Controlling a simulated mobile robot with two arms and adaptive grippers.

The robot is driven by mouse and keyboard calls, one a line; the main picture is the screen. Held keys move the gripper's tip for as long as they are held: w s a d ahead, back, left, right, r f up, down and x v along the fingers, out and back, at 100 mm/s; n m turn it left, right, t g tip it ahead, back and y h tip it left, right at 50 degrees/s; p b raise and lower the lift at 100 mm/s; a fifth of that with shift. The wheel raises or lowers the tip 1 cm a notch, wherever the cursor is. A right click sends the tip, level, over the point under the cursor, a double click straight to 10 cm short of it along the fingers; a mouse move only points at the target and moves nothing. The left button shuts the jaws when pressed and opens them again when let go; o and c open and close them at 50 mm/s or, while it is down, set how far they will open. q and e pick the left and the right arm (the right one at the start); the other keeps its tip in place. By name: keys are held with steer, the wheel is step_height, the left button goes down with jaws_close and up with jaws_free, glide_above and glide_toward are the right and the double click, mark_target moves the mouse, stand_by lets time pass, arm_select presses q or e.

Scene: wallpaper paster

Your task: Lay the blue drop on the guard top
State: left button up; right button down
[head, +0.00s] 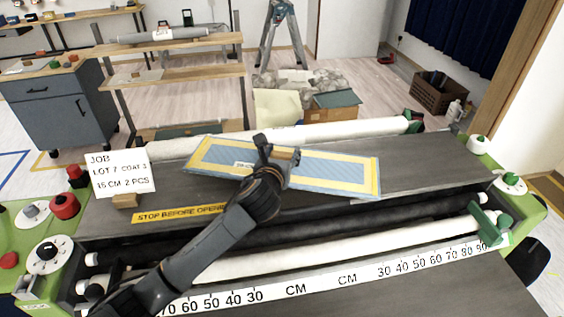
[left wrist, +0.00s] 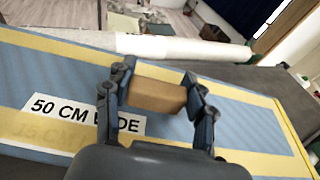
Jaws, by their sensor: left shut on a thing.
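The blue drop (head: 332,172) is a flat blue sheet with yellow bands, over the dark guard top (head: 425,175). I cannot tell whether it rests fully on that surface or sits slightly above it. In the left wrist view the drop (left wrist: 240,125) spreads under my fingers, with a white "50 CM WIDE" label. My left gripper (head: 277,153) is over the middle of the drop. Its fingers (left wrist: 158,98) are shut on a brown block (left wrist: 158,95). I cannot tell whether the block is fixed to the drop. My right gripper is not in view.
A white roll (head: 340,132) runs behind the guard top, and another (head: 340,247) lies in front with dark rollers. A "STOP BEFORE OPENING" strip (head: 180,214), a small brown block (head: 125,201) and a job card (head: 119,171) are at the left. The guard's right end is bare.

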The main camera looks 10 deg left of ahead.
arm_select(q)
steer(key=shift+w+a+f, duration=0.1)
steer(key=shift+f, duration=1.6)
steer(key=shift+f, duration=0.1)
steer(key=o, duration=1.3)
steer(key=v, duration=1.2)
